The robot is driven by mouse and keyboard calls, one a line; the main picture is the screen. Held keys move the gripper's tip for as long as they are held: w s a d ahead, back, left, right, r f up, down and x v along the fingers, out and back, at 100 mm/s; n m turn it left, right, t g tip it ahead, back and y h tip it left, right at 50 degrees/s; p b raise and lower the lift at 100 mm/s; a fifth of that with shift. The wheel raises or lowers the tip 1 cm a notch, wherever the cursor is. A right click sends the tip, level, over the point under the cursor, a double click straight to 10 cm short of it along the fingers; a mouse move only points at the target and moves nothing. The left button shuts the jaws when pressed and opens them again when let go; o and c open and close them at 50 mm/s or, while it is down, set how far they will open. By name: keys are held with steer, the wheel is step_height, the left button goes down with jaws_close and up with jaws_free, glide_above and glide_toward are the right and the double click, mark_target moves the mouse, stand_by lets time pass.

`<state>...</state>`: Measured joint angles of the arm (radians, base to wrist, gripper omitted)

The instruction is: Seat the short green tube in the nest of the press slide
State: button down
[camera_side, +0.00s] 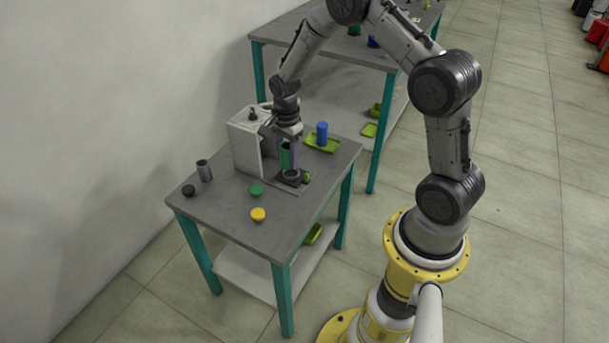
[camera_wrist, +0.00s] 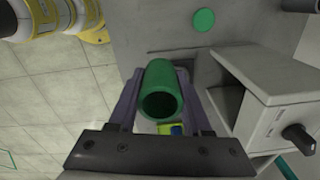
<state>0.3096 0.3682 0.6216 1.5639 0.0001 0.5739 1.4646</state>
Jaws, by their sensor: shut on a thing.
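The short green tube (camera_side: 285,155) is upright between the purple fingers of my gripper (camera_side: 291,156), in front of the press. In the wrist view the tube (camera_wrist: 162,80) shows its open, hollow end between both fingers (camera_wrist: 160,98). The press slide (camera_side: 299,186) lies on the table beside the press, with a dark round nest (camera_side: 291,175) on it. The tube is above or close to the nest; I cannot tell whether they touch. The nest is hidden in the wrist view.
The pale press housing (camera_side: 243,142) stands close left of my gripper; its black knob (camera_wrist: 298,138) shows in the wrist view. A blue cylinder (camera_side: 322,131) stands on a green tray (camera_side: 332,146) behind. A grey tube (camera_side: 204,171), green cap (camera_side: 256,191) and yellow cap (camera_side: 258,215) stand on the table (camera_side: 225,212).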

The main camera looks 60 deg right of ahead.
steer(key=shift+m, duration=0.5)
steer(key=shift+w+d+f, duration=0.6)
steer(key=shift+d+f, duration=0.6)
steer(key=shift+f, duration=0.35)
steer(key=shift+w+d+f, duration=0.55)
steer(key=shift+d+f, duration=0.65)
steer(key=shift+f, duration=0.3)
steer(key=shift+w+d+f, duration=0.6)
steer(key=shift+d+f, duration=0.6)
steer(key=shift+f, duration=0.35)
steer(key=shift+f, duration=0.6)
